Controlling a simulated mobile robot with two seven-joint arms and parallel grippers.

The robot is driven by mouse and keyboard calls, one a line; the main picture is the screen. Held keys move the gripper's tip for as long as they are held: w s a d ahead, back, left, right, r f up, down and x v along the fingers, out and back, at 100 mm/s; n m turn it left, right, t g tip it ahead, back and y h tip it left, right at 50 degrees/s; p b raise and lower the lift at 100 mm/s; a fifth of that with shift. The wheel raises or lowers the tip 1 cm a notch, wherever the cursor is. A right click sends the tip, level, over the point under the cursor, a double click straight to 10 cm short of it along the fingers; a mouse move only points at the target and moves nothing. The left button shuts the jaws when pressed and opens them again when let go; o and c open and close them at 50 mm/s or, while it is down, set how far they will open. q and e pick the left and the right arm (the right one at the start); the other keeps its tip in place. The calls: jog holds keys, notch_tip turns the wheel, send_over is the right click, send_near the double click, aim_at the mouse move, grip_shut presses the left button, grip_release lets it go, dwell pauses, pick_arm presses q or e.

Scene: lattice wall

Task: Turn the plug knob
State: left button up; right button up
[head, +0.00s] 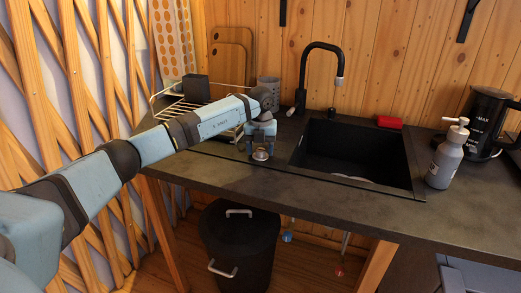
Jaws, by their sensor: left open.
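A small round silver knob (260,155), which looks like the plug knob, sits on the dark countertop just left of the black sink (350,153). My left arm reaches in from the left. My left gripper (261,151) points down over the knob, open, with its fingers on either side of it. I cannot tell whether the fingers touch the knob. My right gripper is not in view.
A black faucet (318,68) stands behind the sink. A wire dish rack (190,112) stands just behind my left forearm. A grey soap bottle (445,160), a red sponge (389,122) and a black kettle (485,122) are to the right. A dark bin (240,240) stands below the counter.

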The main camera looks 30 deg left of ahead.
pick_arm(q)
jog(key=c, duration=0.9)
jog(key=shift+c, duration=0.2)
